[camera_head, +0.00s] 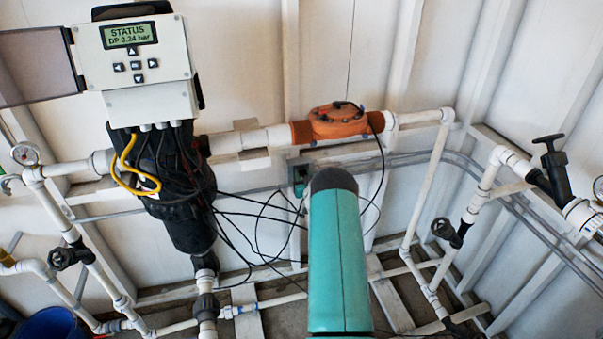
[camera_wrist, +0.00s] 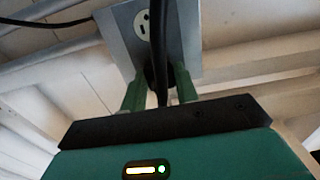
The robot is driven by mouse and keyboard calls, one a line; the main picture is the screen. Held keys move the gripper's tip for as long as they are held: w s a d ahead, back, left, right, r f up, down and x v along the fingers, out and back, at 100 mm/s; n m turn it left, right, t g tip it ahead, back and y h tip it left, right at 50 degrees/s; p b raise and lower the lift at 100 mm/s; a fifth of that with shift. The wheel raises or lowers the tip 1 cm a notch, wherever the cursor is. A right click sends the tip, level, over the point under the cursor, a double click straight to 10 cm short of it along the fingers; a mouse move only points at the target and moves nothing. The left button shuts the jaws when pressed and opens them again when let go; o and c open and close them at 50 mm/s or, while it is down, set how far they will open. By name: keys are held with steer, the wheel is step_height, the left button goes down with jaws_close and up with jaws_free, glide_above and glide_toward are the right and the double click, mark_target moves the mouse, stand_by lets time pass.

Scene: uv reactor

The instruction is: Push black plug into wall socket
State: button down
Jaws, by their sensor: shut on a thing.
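The wall socket (camera_wrist: 143,25) is a grey plate with a white outlet face, in the upper middle of the wrist view. One outlet shows above the plug. My gripper (camera_wrist: 159,72) has green fingers on both sides of the black plug (camera_wrist: 157,76) and is shut on it.
In the head view, a status box (camera_head: 148,62) is above a black reactor body at left. An orange flow meter (camera_head: 337,121) sits on the white pipe above my arm. Loose black cables (camera_head: 262,218) hang left of my arm. Pipes and valves stand at right.

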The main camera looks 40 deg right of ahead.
steer(key=c, duration=1)
jaws_free()
steer(key=v, duration=1.3)
steer(key=shift+s, duration=0.3)
steer(key=shift+a, duration=0.2)
